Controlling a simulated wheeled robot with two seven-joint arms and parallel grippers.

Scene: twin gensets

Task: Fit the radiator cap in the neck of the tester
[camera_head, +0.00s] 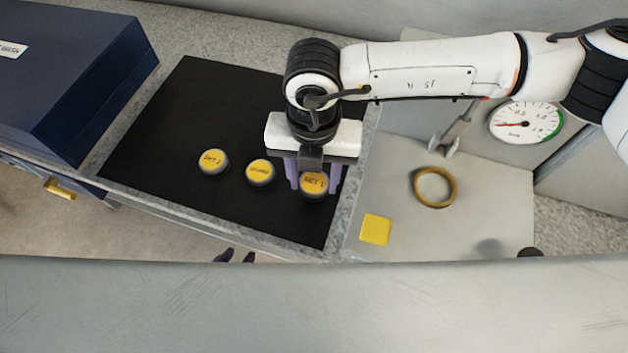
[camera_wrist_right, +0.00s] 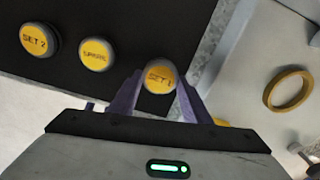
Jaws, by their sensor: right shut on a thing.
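Three radiator caps with yellow tops are in the head view: SET 2 (camera_head: 212,161), SPARE (camera_head: 260,171) and SET 1 (camera_head: 314,186). They also show in the right wrist view as SET 2 (camera_wrist_right: 38,39), SPARE (camera_wrist_right: 96,54) and SET 1 (camera_wrist_right: 158,77). My right gripper (camera_head: 313,190) points down over the black mat, shut on the SET 1 cap, with a purple finger on either side. I cannot tell whether that cap touches the mat. The tester (camera_head: 405,165) is the grey unit to the right, with a brass ring neck (camera_head: 435,204) that looks empty.
The black mat (camera_head: 150,150) lies on a speckled counter, with a dark blue box (camera_head: 95,90) at its left. A dial gauge (camera_head: 525,122) stands behind the neck. A yellow square (camera_head: 375,229) lies on the tester's near left. A grey surface (camera_head: 300,300) crosses the front.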

